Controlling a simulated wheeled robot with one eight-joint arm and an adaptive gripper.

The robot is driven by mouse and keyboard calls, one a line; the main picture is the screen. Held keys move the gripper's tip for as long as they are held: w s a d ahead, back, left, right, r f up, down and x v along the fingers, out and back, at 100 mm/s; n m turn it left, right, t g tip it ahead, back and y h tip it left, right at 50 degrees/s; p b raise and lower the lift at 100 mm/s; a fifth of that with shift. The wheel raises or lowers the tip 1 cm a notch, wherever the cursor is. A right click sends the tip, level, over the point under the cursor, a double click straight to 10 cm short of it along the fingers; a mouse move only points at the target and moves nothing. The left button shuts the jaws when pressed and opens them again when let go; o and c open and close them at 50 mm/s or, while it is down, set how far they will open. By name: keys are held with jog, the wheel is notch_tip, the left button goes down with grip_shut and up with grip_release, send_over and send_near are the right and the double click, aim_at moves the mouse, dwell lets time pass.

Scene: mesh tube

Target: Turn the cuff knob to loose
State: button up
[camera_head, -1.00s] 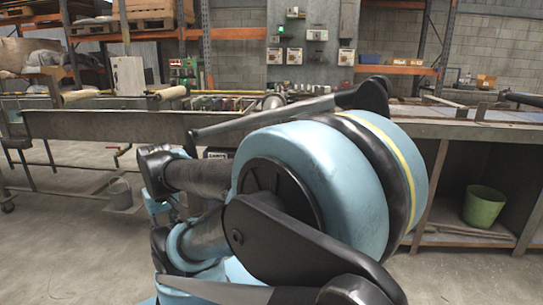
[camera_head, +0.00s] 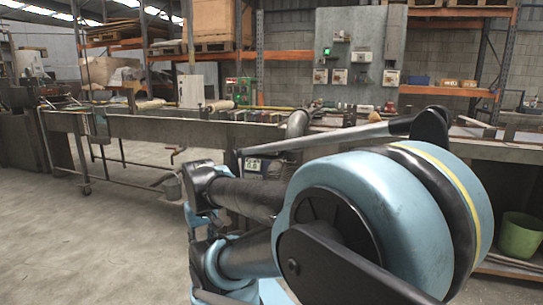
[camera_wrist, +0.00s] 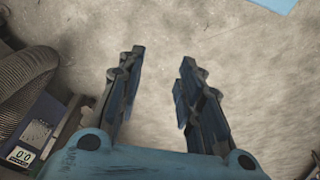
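My gripper (camera_wrist: 161,58) is open and empty in the wrist view, its two dark fingers apart over bare floor. No knob that I can identify as the cuff knob shows in either view. A dark blue box with a small display reading about 0.0 (camera_wrist: 21,155) is at the lower left of the wrist view. A thick ribbed hose (camera_wrist: 22,85) is above it, left of the gripper and apart from it. In the head view, a small box with a display (camera_head: 253,165) shows behind my arm. My gripper cannot be made out there.
A long workbench (camera_head: 170,131) runs across the head view, with pipes and small parts on it. A green bucket (camera_head: 519,236) is at the lower right. Shelving and wall boxes stand behind. Concrete floor (camera_head: 90,235) is clear at the left.

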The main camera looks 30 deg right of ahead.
jog(key=o, duration=0.3)
jog(key=w+d+r+m+t+h, duration=0.2)
jog(key=w+d+r+m+h, duration=0.2)
jog(key=w+d, duration=0.6)
jog(key=w+d+r+m+t+h, duration=0.4)
jog(key=w+d, duration=0.3)
jog(key=d, duration=0.5)
jog(key=w+d+r+m+t+h, duration=0.1)
jog(key=w+d+r+m+h, duration=0.4)
jog(key=w+d, duration=0.55)
jog(key=w+d+t, duration=0.1)
jog(key=w+d, duration=0.3)
jog(key=d, duration=0.2)
jog(key=w+d+f+t, duration=0.1)
jog(key=w+d, duration=0.4)
jog(key=d, duration=0.2)
jog(key=w+d+f, duration=0.1)
jog(key=w+d, duration=0.4)
jog(key=d, duration=0.1)
jog(key=shift+d+f+t+h, duration=0.25)
jog(key=shift+d+t+h, duration=0.05)
jog(key=shift+d+t, duration=0.1)
